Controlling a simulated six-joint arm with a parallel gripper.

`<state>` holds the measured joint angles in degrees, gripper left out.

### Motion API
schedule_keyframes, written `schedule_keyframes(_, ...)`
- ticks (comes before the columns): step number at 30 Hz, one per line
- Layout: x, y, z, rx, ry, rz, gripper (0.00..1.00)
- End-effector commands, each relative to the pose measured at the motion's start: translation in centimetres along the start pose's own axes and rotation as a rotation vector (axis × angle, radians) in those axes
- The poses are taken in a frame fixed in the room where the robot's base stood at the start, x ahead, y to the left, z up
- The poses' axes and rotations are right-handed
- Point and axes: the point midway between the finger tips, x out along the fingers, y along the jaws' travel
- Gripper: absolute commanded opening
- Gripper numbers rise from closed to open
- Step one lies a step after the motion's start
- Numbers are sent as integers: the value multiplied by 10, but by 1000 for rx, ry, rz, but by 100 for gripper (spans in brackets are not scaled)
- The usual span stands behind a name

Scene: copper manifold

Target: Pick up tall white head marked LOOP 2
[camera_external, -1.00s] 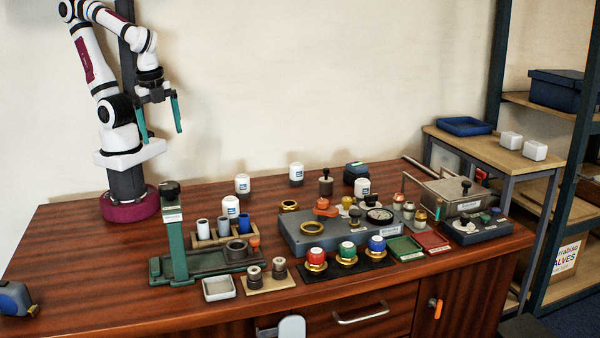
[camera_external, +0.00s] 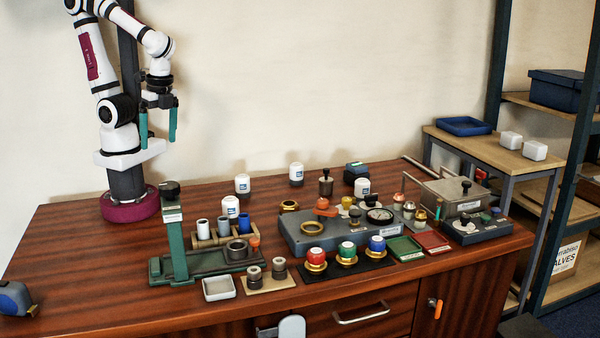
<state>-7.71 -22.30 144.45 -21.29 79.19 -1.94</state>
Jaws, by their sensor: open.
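Several white heads with blue labels stand upright on the table: one at the back left (camera_external: 242,184), one at the back centre (camera_external: 296,173), one at the right behind the gauge (camera_external: 362,187) and one behind the tube rack (camera_external: 231,206). Their label text is too small to read, so I cannot tell which is marked LOOP 2.
A green press stand (camera_external: 177,245) rises at the front left. A grey manifold block (camera_external: 345,232) with knobs and a gauge fills the centre. Red, green and blue capped valves (camera_external: 347,252) stand in front. The table's left part (camera_external: 90,250) is mostly clear.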

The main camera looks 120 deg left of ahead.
Motion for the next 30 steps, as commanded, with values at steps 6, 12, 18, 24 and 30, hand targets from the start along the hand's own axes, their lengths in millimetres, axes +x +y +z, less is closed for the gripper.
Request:
schedule_keyframes(6,46,-13,-69,-1050,-206,799,91)
schedule_keyframes(12,103,-102,-109,-1847,-281,1420,91)
schedule_keyframes(18,133,-136,-112,-2097,-302,1635,91)
schedule_keyframes(24,142,-122,-142,-2097,-305,1632,91)
schedule_keyframes(30,151,-108,-172,-2095,-303,1630,91)
